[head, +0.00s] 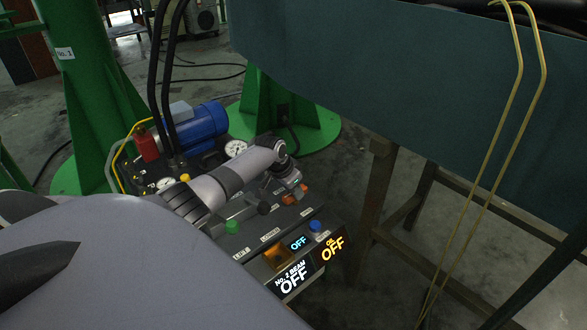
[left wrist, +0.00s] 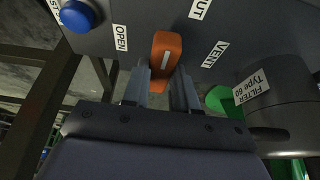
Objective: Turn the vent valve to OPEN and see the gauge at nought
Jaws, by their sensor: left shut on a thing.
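The vent valve's orange handle (left wrist: 165,55) has a white line along it and shows large in the left wrist view. The OPEN label (left wrist: 121,38) is left of it, a partly cut-off label ending in "UT" (left wrist: 200,8) above right, and the VENT label (left wrist: 214,55) to the right. My left gripper (left wrist: 161,92) is shut on the handle, one finger on each side. In the head view my left gripper (head: 293,191) is at the panel's far right corner. Two dial gauges (head: 235,148) (head: 167,184) show; their needles are too small to read. My right gripper is not in view.
The control panel has a green button (head: 231,227), a black knob (head: 264,208), a blue button (head: 315,226) and lit OFF displays (head: 332,248). A blue motor (head: 200,122) and black hoses stand behind. A wooden stand (head: 376,205) and yellow rods (head: 495,150) are to the right.

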